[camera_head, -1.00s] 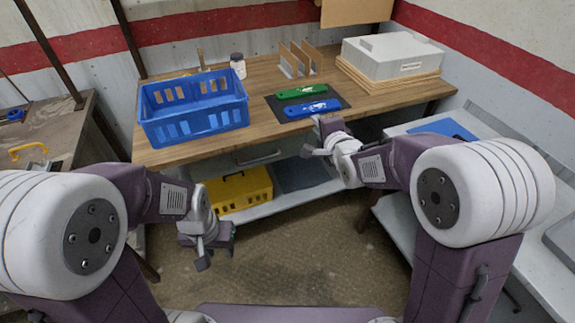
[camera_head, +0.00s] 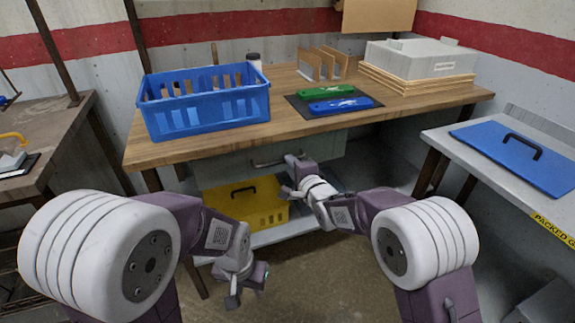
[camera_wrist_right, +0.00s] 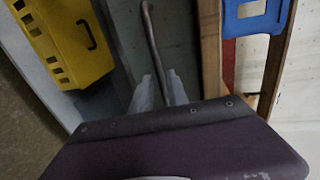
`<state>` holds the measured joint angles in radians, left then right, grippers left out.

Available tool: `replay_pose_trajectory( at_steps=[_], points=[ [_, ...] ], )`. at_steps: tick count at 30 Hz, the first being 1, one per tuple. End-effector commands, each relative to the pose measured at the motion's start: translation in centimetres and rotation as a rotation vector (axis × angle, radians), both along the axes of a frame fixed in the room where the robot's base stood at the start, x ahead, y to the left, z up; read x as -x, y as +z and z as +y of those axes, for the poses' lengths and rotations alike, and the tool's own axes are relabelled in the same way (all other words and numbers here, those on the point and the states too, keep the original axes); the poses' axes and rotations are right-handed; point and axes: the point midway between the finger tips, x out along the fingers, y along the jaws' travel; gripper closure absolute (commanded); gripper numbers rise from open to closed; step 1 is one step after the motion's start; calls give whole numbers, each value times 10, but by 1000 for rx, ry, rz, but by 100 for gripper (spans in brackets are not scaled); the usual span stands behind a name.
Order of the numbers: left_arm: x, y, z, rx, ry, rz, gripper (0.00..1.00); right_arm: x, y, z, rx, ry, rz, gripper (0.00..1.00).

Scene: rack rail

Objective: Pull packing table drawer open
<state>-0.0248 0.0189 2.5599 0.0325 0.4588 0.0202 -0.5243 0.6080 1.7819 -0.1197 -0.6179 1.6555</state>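The packing table (camera_head: 190,150) has a wooden top with a grey drawer front (camera_head: 225,168) under its front edge. The drawer looks closed. Its metal bar handle (camera_head: 262,163) is partly hidden by my right gripper (camera_head: 288,176), which is at the handle's right end. In the right wrist view, the handle (camera_wrist_right: 151,35) runs down between the two fingers of my right gripper (camera_wrist_right: 159,85). The fingers look spread around the bar, with no clear grip on it. My left gripper (camera_head: 247,288) hangs low in front of the table, open and empty, away from the drawer.
A yellow box (camera_head: 240,205) stands on the shelf below the drawer. A blue crate (camera_head: 205,105), green and blue tools and a white box (camera_head: 420,58) are on the tabletop. A side table with a blue lid (camera_head: 520,155) stands at right.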

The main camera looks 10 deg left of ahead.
Motion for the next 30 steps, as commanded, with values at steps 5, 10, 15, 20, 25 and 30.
replay_pose_trajectory(
  at_steps=[5,10,15,20,25,30],
  points=[
    [0,-9,0,0,0,0,64,-22,-7,15,-1,0,-1,80],
    [0,-10,0,0,0,0,64,-30,-8,20,-1,0,1,80],
    [0,-9,0,0,0,0,64,-30,-7,20,-1,0,1,80],
    [0,-9,0,0,0,0,64,-30,-7,20,-1,0,1,100],
    [0,-9,0,0,0,0,64,-30,-7,20,0,0,0,100],
    [0,-9,0,0,0,0,64,-30,-7,20,-1,0,1,100]
  ],
)
